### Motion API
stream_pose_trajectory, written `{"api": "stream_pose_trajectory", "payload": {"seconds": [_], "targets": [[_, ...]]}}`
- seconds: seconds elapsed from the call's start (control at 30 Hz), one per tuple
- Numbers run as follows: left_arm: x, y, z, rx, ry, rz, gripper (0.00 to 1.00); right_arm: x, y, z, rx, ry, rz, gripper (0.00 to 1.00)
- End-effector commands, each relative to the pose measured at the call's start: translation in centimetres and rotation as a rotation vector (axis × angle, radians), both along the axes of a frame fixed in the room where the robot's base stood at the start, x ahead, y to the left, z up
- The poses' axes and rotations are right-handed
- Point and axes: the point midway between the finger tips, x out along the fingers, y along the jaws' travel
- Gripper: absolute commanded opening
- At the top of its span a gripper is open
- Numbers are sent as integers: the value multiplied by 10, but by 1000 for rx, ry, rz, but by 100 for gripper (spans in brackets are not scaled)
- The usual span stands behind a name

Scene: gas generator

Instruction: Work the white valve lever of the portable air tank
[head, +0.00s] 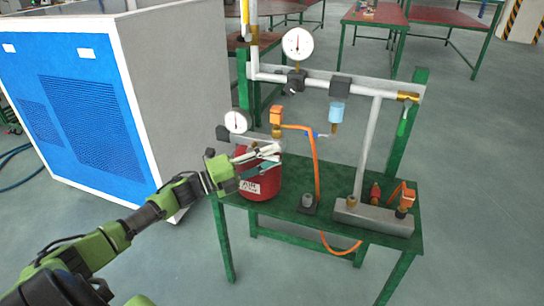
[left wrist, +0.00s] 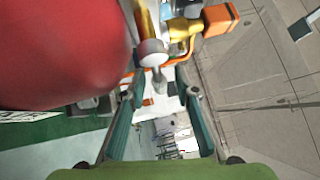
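The portable air tank is a red cylinder (head: 262,184) with a white label on the left of the green table. It fills the upper left of the left wrist view (left wrist: 60,50). My left gripper (head: 274,156) is at the tank's top, in front of the valve area. In the left wrist view its two teal fingers (left wrist: 163,92) stand apart, open. A pale grey-white lever-like piece (left wrist: 159,80) with a round end shows between the fingertips, next to brass fittings. I cannot tell whether a finger touches it. The gripper hides much of the tank top in the head view. My right gripper is out of view.
A pressure gauge (head: 237,121) and an orange-handled brass valve (head: 276,117) stand just behind the gripper. An orange hose (head: 316,170) hangs to the right. A grey manifold block (head: 373,218) sits on the table's right. A blue-and-white cabinet (head: 95,110) stands left.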

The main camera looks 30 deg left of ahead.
Motion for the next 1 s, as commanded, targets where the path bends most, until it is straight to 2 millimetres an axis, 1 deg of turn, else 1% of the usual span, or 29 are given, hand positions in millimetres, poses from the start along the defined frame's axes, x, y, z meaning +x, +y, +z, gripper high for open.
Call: {"api": "stream_pose_trajectory", "payload": {"seconds": [0.03, 0.1, 0.37, 0.53, 0.63, 0.77, 1.0], "targets": [[0, 0, 0, 0, 0, 0, 16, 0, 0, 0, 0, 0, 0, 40], [0, 0, 0, 0, 0, 0, 0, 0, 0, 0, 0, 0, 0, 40], [0, 0, 0, -6, -1, 0, 0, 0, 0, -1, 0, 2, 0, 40], [0, 0, 2, -44, -11, 0, 0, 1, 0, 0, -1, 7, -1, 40], [0, 0, 4, -89, -21, 1, 0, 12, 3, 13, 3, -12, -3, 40], [0, 1, 9, -177, -43, 0, 0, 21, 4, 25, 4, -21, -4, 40], [-1, 5, 23, -390, -95, 1, 0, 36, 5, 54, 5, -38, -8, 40]]}}
